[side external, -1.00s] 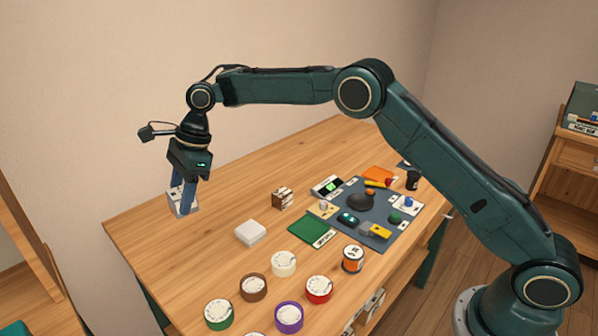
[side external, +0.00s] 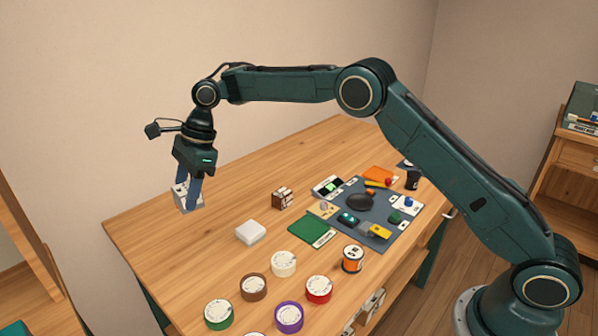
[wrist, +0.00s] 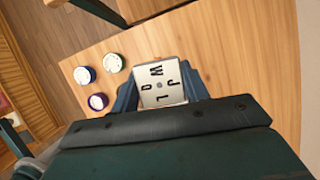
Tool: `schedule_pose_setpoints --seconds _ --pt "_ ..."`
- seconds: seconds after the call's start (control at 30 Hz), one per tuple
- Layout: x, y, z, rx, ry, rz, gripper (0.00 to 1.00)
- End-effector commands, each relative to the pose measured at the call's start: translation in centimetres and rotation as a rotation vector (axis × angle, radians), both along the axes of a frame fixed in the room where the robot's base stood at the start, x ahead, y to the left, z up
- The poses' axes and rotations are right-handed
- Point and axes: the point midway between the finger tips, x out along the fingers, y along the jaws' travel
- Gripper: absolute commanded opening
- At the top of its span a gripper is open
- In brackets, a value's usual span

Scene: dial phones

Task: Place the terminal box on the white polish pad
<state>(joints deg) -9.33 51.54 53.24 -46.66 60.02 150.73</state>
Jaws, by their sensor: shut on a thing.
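The terminal box is a pale grey-white box (side external: 186,194) held between the blue fingers of my gripper (side external: 188,201), at the left in the side external view. In the wrist view its light top face (wrist: 160,83) shows dark letters, with a finger on either side. My gripper is shut on it and points down, with the box above the table's far left part. I cannot make out the pad in the wrist view.
A brown-and-white block (side external: 283,198), a green mat (side external: 312,231) and a cluttered dark mat (side external: 371,228) lie right. The table's left part (side external: 150,235) is clear.

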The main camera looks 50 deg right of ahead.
Motion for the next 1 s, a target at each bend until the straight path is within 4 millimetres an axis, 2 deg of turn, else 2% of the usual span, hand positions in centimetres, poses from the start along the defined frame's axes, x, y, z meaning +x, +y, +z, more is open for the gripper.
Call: schedule_pose_setpoints --seconds 0.4,0.53,0.7,1.0 --pt "0.4 -10.0 -5.1 -0.004 0.004 0.08 0.21" --pt "0.1 -12.7 -6.5 -0.002 0.003 0.107 0.21" --pt "-0.2 -14.4 -7.4 0.001 0.0 0.13 0.21" --pt "-0.2 -14.6 -8.3 0.003 0.0 0.133 0.21"
